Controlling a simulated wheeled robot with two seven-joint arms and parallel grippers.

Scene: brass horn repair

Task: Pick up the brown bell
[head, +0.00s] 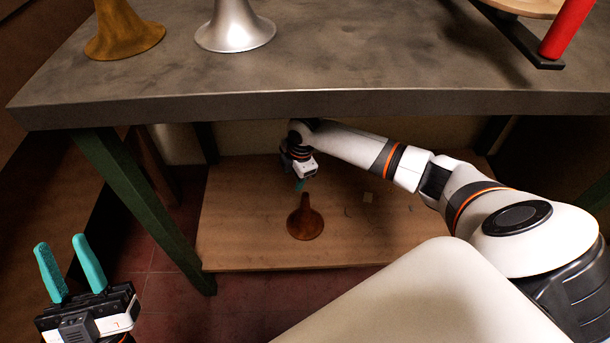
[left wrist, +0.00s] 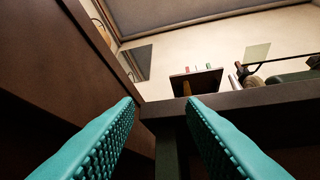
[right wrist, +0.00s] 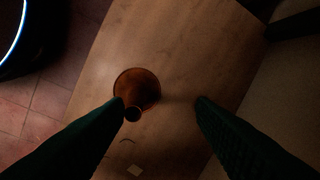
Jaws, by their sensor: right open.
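The brown bell (head: 305,220) stands upright, wide end down, on the low wooden shelf under the workbench. My right gripper (head: 299,185) hangs just above and behind it, under the bench top. In the right wrist view the bell (right wrist: 138,90) shows from above, near the left finger. The right gripper (right wrist: 160,102) is open with nothing between its fingers; I cannot tell whether the left finger touches the bell. My left gripper (head: 70,265) is open and empty at the lower left, fingers pointing up. The left wrist view shows its two teal fingers (left wrist: 160,105) apart.
The wooden shelf (head: 245,245) holds a few small scraps (head: 367,197). The workbench top (head: 330,60) overhangs it, carrying a golden bell (head: 122,32), a silver bell (head: 235,28) and a red cylinder (head: 567,28). A green bench leg (head: 145,205) stands at left.

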